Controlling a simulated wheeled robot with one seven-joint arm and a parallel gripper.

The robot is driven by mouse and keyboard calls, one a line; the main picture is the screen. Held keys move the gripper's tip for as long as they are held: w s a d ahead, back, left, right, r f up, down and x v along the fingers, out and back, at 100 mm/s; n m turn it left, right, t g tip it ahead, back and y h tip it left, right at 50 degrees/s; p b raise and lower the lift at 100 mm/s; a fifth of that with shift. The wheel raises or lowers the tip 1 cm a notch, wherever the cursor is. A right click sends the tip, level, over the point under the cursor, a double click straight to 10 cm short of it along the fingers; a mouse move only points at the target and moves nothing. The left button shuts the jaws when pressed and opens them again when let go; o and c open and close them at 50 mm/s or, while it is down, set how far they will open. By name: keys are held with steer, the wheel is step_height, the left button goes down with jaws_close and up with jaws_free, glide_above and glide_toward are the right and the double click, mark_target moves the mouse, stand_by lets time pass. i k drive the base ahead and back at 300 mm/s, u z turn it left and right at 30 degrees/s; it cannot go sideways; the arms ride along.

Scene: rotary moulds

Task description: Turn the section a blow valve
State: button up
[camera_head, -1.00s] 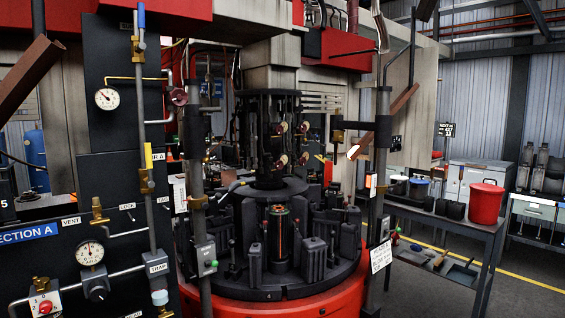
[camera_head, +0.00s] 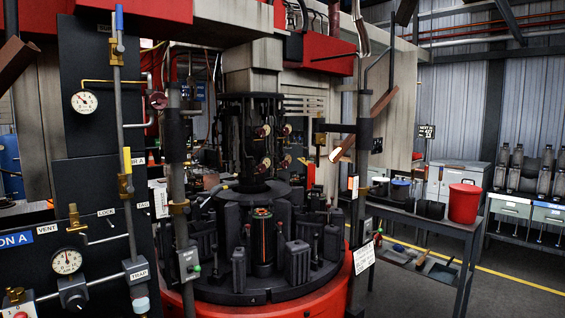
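The section A panel (camera_head: 100,145) stands at the left, dark, with pipes, gauges and valves. Its blue section sign (camera_head: 16,240) is cut by the left edge. A valve with an upright yellow handle (camera_head: 127,160) sits on the vertical pipe. A valve with an upright blue handle (camera_head: 119,18) is higher on that pipe. A brass vent valve (camera_head: 74,219) and a trap fitting (camera_head: 138,271) are lower. I see no readable blow label, so I cannot tell which is the blow valve. My gripper is not in view.
The round mould machine (camera_head: 262,292) with its red base fills the middle. A grey post (camera_head: 178,150) stands between it and the panel. A bench with a red bucket (camera_head: 465,203) is at the right. Open floor (camera_head: 430,285) shows at the lower right.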

mark_target(260, 132)
steer(key=z, duration=0.25)
steer(key=i, duration=1.15)
steer(key=u, duration=0.2)
